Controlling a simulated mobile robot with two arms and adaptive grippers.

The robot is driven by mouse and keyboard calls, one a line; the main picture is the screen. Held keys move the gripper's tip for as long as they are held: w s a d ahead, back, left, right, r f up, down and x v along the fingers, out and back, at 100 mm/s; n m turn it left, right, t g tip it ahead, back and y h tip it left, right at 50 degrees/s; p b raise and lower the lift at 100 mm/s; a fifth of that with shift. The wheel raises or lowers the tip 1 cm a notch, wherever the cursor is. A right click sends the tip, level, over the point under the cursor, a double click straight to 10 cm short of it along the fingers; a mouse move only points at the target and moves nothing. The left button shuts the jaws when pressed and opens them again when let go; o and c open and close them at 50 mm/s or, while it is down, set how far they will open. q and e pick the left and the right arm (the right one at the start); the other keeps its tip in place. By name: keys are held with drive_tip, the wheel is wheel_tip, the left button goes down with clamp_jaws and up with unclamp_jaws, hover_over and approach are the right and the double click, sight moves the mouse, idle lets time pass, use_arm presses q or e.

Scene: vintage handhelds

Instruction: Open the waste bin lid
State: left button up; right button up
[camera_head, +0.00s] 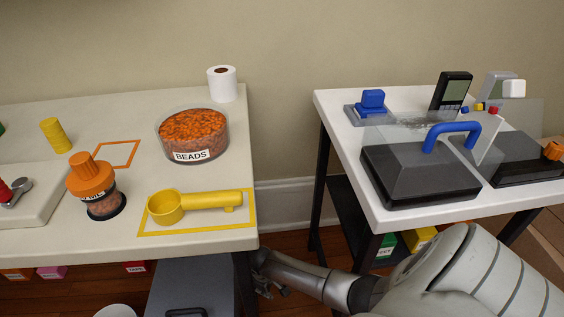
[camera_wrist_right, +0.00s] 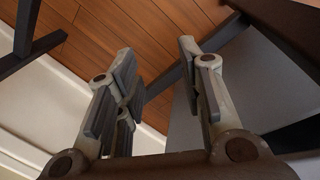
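The waste bin (camera_head: 196,278) is a grey box low on the floor, partly under the front edge of the left table. Its flat grey lid looks shut, and a dark handle (camera_head: 186,312) shows at the bottom edge of the head view. My right gripper (camera_head: 268,276) is right of the bin, beside the table's dark leg, apart from the handle. In the right wrist view my right gripper (camera_wrist_right: 158,62) has its fingers spread with nothing between them. A grey panel (camera_wrist_right: 262,85), probably the bin, lies beyond the right finger. My left gripper is not in view.
The left table (camera_head: 50,245) holds a bead bowl (camera_head: 192,135), a yellow scoop (camera_head: 190,205) and an orange-topped jar (camera_head: 92,185). The right table (camera_head: 378,212) carries grey cases. A white round object (camera_head: 115,311) stands left of the bin. Wooden floor shows between the tables.

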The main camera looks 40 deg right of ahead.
drive_tip(key=shift+s+d+f+p, duration=0.1)
drive_tip(key=shift+s+f+p, duration=0.15)
drive_tip(key=shift+s, duration=0.5)
drive_tip(key=shift+s+d+f+p, duration=0.1)
drive_tip(key=shift+s+p, duration=0.25)
drive_tip(key=shift+s, duration=0.45)
drive_tip(key=shift+s+d+f+p, duration=0.1)
drive_tip(key=shift+s+f+p, duration=0.15)
drive_tip(key=shift+s, duration=0.5)
